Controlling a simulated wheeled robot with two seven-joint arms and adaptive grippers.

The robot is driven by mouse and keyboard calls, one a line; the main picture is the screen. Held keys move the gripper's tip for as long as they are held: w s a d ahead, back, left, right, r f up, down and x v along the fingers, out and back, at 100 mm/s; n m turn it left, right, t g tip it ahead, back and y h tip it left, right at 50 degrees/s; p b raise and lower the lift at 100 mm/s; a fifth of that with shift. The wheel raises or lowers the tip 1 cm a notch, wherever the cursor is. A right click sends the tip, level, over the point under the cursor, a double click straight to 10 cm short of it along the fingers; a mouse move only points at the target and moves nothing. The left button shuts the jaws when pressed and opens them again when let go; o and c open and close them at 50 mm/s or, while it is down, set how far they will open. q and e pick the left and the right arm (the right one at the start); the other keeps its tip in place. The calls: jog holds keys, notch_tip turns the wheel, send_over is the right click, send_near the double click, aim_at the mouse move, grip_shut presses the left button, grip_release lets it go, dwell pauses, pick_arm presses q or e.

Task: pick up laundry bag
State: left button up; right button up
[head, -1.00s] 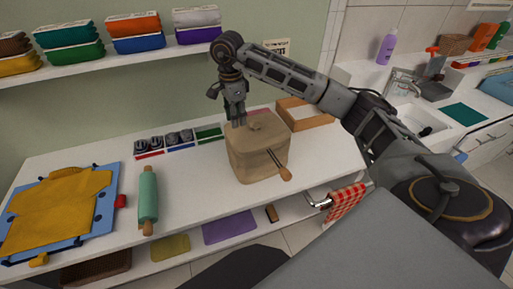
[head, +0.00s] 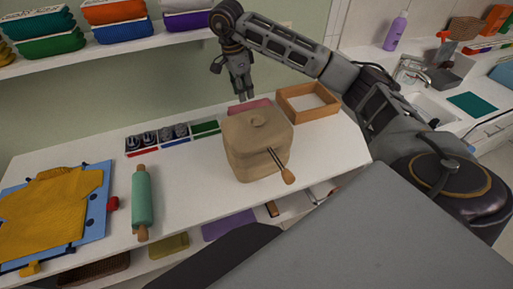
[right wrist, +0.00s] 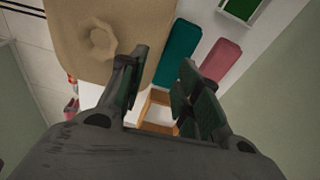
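The laundry bag is most likely the tan, rounded block-like bag (head: 262,135) with a knotted top, standing upright on the white counter. It also shows at the upper left of the right wrist view (right wrist: 70,50). My right gripper (head: 243,97) hangs fingers down above and behind the bag, apart from its knot. In the right wrist view its fingers (right wrist: 160,88) are spread with nothing between them, and the bag lies beside the left finger. My left gripper is not in view.
A wooden-handled tool (head: 281,167) sticks out at the bag's front. A wooden tray (head: 308,117) stands behind right, a green rolling pin (head: 141,200) and a yellow shirt (head: 52,210) to the left. A shelf (head: 130,46) with folded clothes hangs above.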

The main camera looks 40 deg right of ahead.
jog(key=shift+f, duration=0.2)
jog(key=shift+d+f, duration=0.1)
jog(key=shift+f, duration=0.2)
jog(key=f, duration=0.6)
jog(key=shift+s+d, duration=0.1)
jog(key=shift+d, duration=0.3)
jog(key=shift+f+p, duration=0.3)
jog(key=shift+f, duration=0.1)
jog(key=shift+d+f, duration=0.15)
jog(key=shift+f, duration=0.25)
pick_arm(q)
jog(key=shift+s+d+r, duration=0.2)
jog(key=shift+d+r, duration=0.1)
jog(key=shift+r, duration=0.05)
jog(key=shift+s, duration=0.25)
pick_arm(e)
jog(key=shift+f, duration=0.1)
